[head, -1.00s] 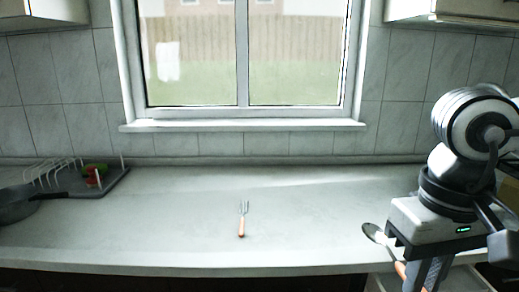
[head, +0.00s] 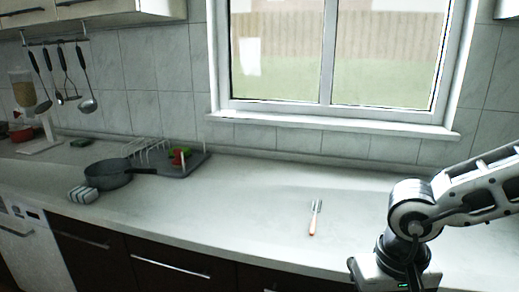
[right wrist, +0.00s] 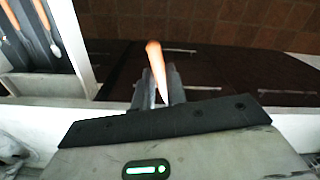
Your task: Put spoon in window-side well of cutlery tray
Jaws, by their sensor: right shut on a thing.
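My right gripper (right wrist: 158,92) is shut on the spoon (right wrist: 155,62), whose orange wooden handle stands out between the fingers in the right wrist view. The spoon's bowl is hidden there. In the head view the right gripper's body is at the lower right, with its fingers and the spoon out of frame. A pale tray (right wrist: 82,62) with dark wells, apparently the cutlery tray, is at the left of the right wrist view. It holds wooden-handled cutlery. The spoon handle is apart from it, to its right. My left gripper is not in view.
A fork (head: 314,218) lies on the counter (head: 240,205). A pan (head: 108,175), a striped cloth-like thing (head: 83,194) and a dish rack (head: 190,166) stand to the left. The window (head: 330,60) is behind the counter. The counter around the fork is clear.

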